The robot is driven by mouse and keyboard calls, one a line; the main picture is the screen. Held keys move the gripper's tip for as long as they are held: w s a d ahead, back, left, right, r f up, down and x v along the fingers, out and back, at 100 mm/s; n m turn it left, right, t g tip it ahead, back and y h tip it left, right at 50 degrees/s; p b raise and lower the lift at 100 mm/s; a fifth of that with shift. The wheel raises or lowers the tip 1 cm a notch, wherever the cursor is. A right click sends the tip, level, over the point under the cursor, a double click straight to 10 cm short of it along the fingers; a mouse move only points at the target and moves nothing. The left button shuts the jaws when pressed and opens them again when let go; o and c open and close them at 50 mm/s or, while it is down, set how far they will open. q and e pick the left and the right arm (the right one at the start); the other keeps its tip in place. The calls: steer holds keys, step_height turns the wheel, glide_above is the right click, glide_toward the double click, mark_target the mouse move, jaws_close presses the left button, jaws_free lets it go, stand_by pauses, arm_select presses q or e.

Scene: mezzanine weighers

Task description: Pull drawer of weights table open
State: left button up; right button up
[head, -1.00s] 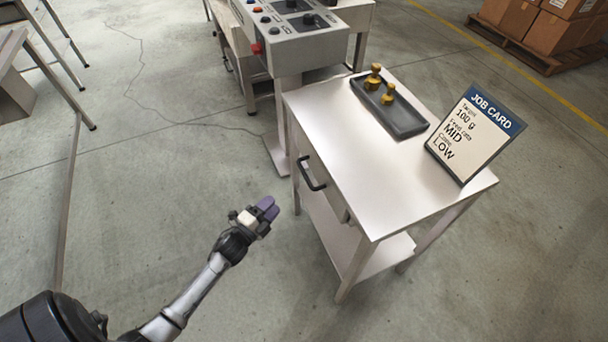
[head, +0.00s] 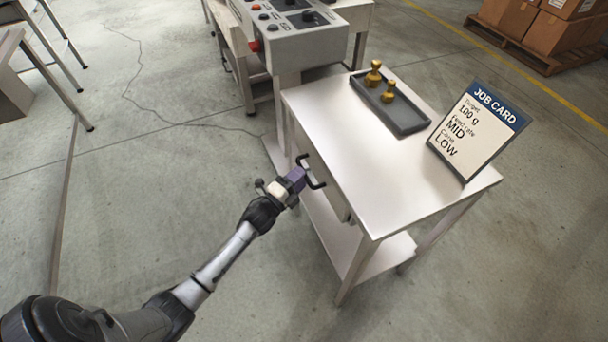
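The weights table (head: 345,150) is a light metal table right of centre. Its drawer (head: 335,196) is in the side facing left and looks closed. A dark bar handle (head: 316,184) stands out from the drawer front. My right gripper is not in view.
A dark tray (head: 408,124) with brass weights (head: 374,74) and a job card stand (head: 475,130) are on the tabletop. A control panel machine (head: 300,45) stands behind the table. The floor left of the drawer is clear.

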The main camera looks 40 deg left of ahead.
arm_select(q)
steer(key=shift+w+d+r, duration=0.1)
steer(key=shift+w+r, duration=0.1)
steer(key=shift+w, duration=0.9)
steer(key=shift+c, duration=0.4)
jaws_close()
